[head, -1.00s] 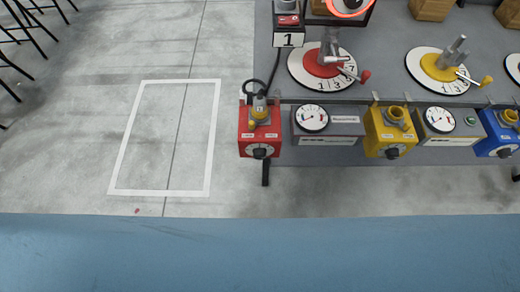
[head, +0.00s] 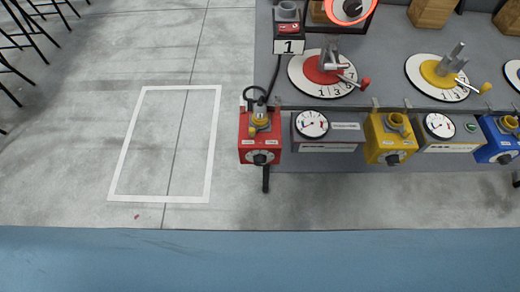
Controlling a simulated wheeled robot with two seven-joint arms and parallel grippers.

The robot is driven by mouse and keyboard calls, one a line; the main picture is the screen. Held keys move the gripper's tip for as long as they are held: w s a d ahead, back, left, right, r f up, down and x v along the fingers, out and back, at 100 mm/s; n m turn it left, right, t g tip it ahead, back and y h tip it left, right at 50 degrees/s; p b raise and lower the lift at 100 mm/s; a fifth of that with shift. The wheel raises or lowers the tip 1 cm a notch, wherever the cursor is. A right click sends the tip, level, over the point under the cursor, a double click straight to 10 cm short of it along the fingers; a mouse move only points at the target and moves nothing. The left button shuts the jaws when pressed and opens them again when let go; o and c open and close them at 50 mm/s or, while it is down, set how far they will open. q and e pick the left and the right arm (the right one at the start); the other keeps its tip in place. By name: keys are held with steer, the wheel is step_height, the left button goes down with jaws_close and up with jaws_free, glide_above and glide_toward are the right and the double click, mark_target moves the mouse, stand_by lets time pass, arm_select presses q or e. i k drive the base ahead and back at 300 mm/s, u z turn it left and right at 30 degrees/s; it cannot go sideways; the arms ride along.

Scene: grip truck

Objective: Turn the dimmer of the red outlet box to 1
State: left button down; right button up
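The red outlet box (head: 247,148) hangs at the front left edge of the grey bench in the head view. Its black dimmer knob (head: 260,158) sits on a pale dial on the lower front face. The knob's setting is too small to read. A plug with a black cable (head: 264,108) is in the yellow socket on top of the box. Neither of my grippers is in view.
A grey bench (head: 390,45) carries a red-centred dial (head: 322,68) and a yellow-centred dial (head: 425,72) with cranks. A yellow box (head: 374,142), a blue box (head: 492,150) and gauges hang along its front. A white-outlined floor area (head: 205,150) at left is clear.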

mark_target(259, 160)
steer(key=z, duration=1.2)
steer(key=k, duration=0.9)
steer(key=u, duration=1.1)
steer(key=i, duration=0.5)
steer(key=u, duration=0.05)
